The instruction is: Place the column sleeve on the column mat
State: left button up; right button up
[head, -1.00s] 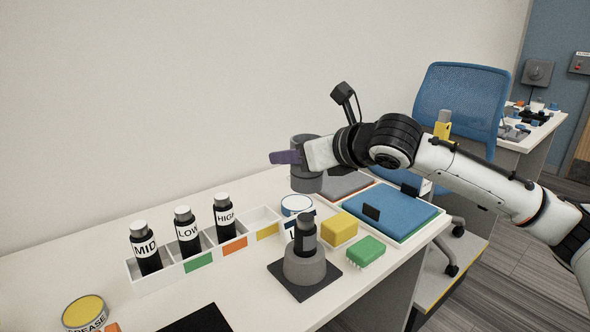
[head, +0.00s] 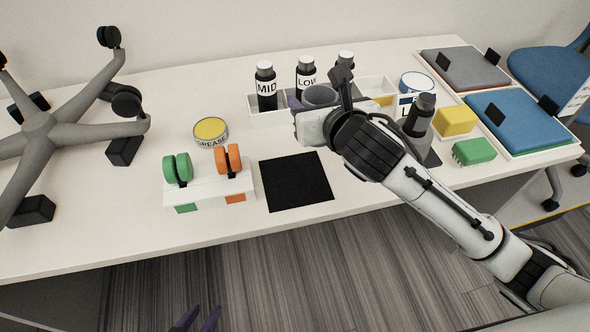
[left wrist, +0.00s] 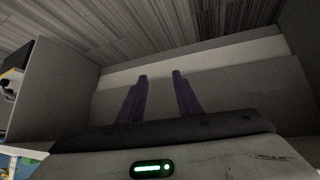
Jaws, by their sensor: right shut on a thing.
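The column sleeve (head: 320,97) is a grey cylinder in my right gripper (head: 301,104). The right gripper is shut on it, and my wrist partly hides it. It shows in front of the bottle rack, to the upper right of a bare black mat (head: 297,181), which I take as the column mat. The mat lies flat near the table's front edge with nothing on it. My left gripper (head: 196,318) shows only as purple fingertips at the bottom, beyond the table's front edge. In the left wrist view its two fingers (left wrist: 160,88) are apart and empty.
An upturned chair base (head: 40,125) covers the table's left. A grease tin (head: 210,131) and a white holder (head: 190,192) with green and orange wheels stand left of the mat. Black bottles (head: 265,88), a dark cylinder (head: 419,115) on a stand, blocks and trays are beyond or right.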

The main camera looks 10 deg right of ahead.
jog(key=s+a, duration=0.2)
jog(key=a, duration=0.3)
jog(key=shift+s+d+f+b, duration=0.15)
jog(key=shift+f+b, duration=0.4)
jog(key=shift+f, duration=2)
jog(key=shift+s+f+b, duration=0.1)
jog(key=shift+f+b, duration=0.4)
jog(key=shift+f, duration=2)
jog(key=shift+r, duration=0.1)
jog(key=o, duration=1)
jog(key=shift+o, duration=0.2)
